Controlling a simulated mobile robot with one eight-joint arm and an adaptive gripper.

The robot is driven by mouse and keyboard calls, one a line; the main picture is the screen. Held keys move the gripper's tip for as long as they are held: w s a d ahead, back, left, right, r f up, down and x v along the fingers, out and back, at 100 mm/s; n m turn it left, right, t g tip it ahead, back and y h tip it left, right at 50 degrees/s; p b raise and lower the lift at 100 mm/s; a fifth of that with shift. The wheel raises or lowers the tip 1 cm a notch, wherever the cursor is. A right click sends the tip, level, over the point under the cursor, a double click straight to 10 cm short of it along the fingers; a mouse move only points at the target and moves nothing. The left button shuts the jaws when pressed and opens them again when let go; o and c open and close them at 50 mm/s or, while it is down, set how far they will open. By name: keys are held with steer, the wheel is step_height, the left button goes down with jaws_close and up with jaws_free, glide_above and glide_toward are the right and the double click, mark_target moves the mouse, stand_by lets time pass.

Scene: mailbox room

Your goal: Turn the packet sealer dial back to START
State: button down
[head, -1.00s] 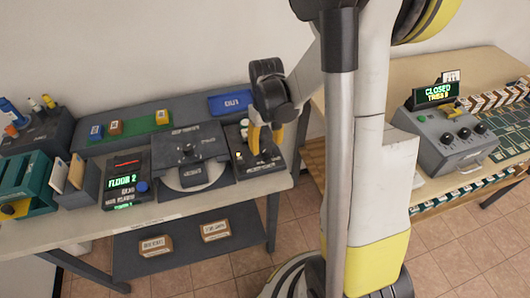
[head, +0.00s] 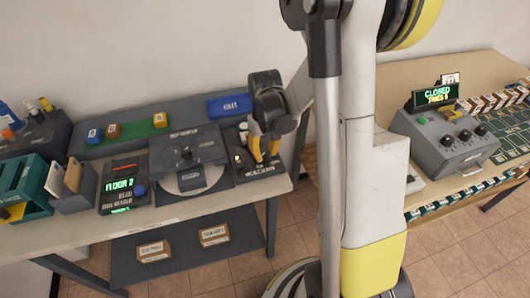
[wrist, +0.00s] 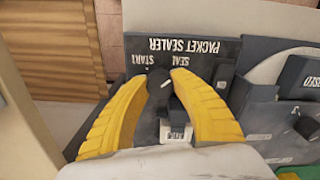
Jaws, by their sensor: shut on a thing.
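The packet sealer (wrist: 205,45) is a dark panel with white lettering, upside down in the wrist view. In the head view the packet sealer (head: 266,172) sits at the right end of the left table. Its dark round dial (wrist: 158,80) has a pale pointer line and lies near the START and SEAL marks; the line leans toward the SEAL side. My gripper (wrist: 160,88) has yellow curved fingers on both sides of the dial, shut on it. In the head view my gripper (head: 263,155) reaches down onto the panel.
A plate with a round disc (head: 186,160) lies left of the sealer. A FLOOR 2 display box (head: 122,185) and a blue OUT tray (head: 229,105) are nearby. A grey console (head: 450,150) with several knobs stands on the right table.

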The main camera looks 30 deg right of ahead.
steer(key=shift+n, duration=0.4)
steer(key=n, duration=0.5)
steer(key=shift+n+b, duration=0.3)
steer(key=shift+n, duration=0.1)
steer(key=n, duration=0.3)
steer(key=shift+n, duration=2)
steer(key=c, duration=1)
jaws_free()
